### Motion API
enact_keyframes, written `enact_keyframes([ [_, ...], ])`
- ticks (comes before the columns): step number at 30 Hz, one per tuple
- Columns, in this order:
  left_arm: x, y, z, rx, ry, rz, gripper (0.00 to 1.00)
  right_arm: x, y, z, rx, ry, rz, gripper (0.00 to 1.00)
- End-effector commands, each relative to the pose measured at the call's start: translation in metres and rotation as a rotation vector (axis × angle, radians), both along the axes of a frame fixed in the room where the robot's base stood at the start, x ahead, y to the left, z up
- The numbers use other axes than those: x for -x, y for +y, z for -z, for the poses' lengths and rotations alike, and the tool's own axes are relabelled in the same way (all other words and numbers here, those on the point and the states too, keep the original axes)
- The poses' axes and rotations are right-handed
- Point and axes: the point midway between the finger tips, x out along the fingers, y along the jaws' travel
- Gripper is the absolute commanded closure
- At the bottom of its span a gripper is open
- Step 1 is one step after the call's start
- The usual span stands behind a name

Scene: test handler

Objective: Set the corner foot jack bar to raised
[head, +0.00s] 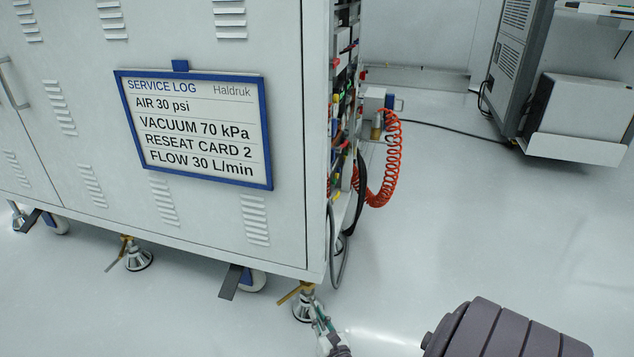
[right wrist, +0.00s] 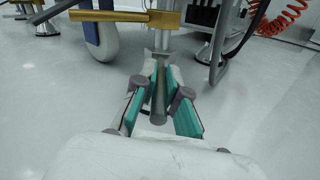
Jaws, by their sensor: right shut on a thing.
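The corner foot (head: 303,309) stands under the near right corner of the large cabinet. A brass bar (head: 289,294) points left from its stem, and this brass bar also shows at the top of the right wrist view (right wrist: 110,16). A grey bar (right wrist: 158,100), which looks like the jack bar, runs from the foot towards me. My right gripper (head: 322,325) is just in front of the foot. Its teal-padded fingers are shut around the grey bar in the right wrist view (right wrist: 160,92). I cannot tell the bar's exact tilt. My left gripper is not in view.
The cabinet (head: 200,215) carries a service log sign (head: 193,128). A caster (head: 252,280) with a dark pedal (head: 231,283) stands left of the foot. A grey hose (head: 343,262) and a coiled red hose (head: 388,170) hang at the right. Floor (head: 480,230) on the right is clear.

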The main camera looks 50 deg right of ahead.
Motion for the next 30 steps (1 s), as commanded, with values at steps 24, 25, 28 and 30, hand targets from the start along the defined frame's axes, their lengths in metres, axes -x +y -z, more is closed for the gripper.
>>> enact_keyframes([
  [24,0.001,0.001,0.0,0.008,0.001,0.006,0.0,0.015,0.007,0.001,-0.001,0.003,0.001,0.63],
  [25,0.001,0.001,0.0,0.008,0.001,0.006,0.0,0.02,0.009,0.001,-0.001,0.003,0.001,0.63],
  [28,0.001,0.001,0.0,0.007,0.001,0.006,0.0,0.039,0.019,0.001,-0.002,0.004,0.001,0.63],
  [30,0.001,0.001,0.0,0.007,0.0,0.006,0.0,0.053,0.025,0.001,-0.002,0.004,0.002,0.63],
])
